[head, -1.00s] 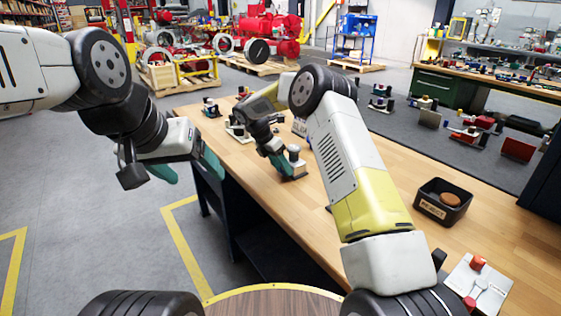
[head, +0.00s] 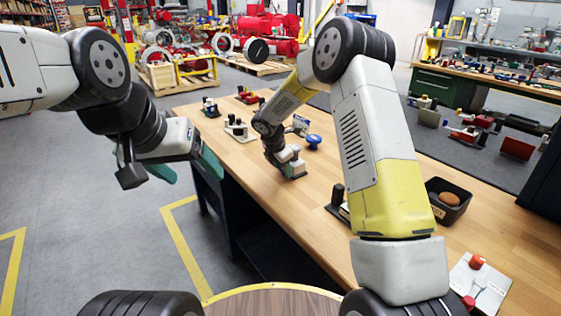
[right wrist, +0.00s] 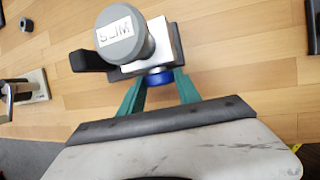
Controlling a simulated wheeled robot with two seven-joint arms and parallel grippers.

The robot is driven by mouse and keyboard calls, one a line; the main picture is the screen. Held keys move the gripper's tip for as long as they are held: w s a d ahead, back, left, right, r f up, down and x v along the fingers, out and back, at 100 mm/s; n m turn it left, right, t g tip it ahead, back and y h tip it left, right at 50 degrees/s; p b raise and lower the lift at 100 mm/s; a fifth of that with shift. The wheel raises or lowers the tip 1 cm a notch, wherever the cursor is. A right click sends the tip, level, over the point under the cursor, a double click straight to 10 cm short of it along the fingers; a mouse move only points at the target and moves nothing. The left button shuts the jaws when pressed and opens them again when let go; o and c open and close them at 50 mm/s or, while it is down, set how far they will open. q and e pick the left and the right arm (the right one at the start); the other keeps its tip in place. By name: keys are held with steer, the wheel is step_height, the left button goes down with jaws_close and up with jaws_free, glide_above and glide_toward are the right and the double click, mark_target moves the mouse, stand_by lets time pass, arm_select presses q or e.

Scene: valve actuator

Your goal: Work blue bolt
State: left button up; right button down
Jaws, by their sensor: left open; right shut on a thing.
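The blue bolt (right wrist: 160,79) shows in the right wrist view as a short blue round part at the near side of a white block (right wrist: 140,53). A grey cylinder (right wrist: 118,35) labelled "SLIM", seen upside down, stands on that block, with a black part at its left. My right gripper (right wrist: 159,88) is shut on the blue bolt, its green fingers on either side. In the head view my right gripper (head: 287,159) is at this small device on the bench, and the bolt is hidden there. My left gripper (head: 188,168) is open and empty, left of the bench.
The wooden bench (head: 250,170) holds a blue knob (head: 314,140) just beyond the right gripper. A black bin (head: 447,201) and a white plate with red parts (head: 480,282) lie at the right. Other small devices (head: 238,130) stand at the far left.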

steer(key=shift+s+t+y, duration=0.1)
steer(key=shift+t+y, duration=0.4)
steer(key=shift+t, duration=0.2)
steer(key=c, duration=0.8)
jaws_free()
steer(key=shift+c, duration=0.2)
steer(key=shift+r, duration=0.1)
steer(key=d+v, duration=0.1)
steer(key=v, duration=0.6)
steer(key=shift+s+a+r, duration=0.2)
steer(key=shift+s+a, duration=0.05)
steer(key=shift+a, duration=0.25)
